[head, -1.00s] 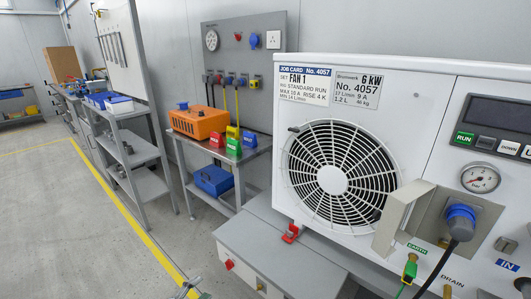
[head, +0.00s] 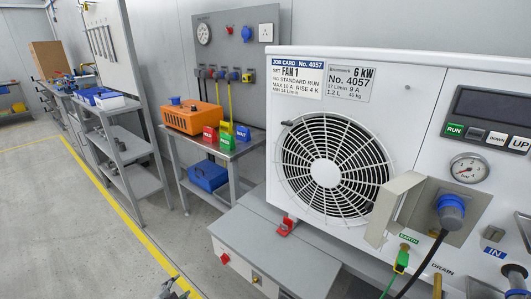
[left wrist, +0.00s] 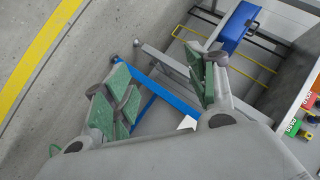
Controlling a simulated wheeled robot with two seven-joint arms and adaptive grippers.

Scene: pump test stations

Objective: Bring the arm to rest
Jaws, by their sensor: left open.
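My left gripper (head: 172,290) shows only in part at the bottom edge of the head view, over the grey floor by the yellow line. In the left wrist view its two fingers (left wrist: 165,90) with green pads stand wide apart. Nothing is between the pads; the floor and parts of a blue and grey frame (left wrist: 135,75) show behind them. Most of the left arm is out of the head view. I do not make out my right gripper in either view.
A white fan unit (head: 410,90) stands on a grey bench at the right, with a blue plug (head: 452,208) and cables at its front. A side table (head: 240,150) holds an orange case (head: 195,118) and coloured tags. The aisle floor (head: 60,220) at left is clear.

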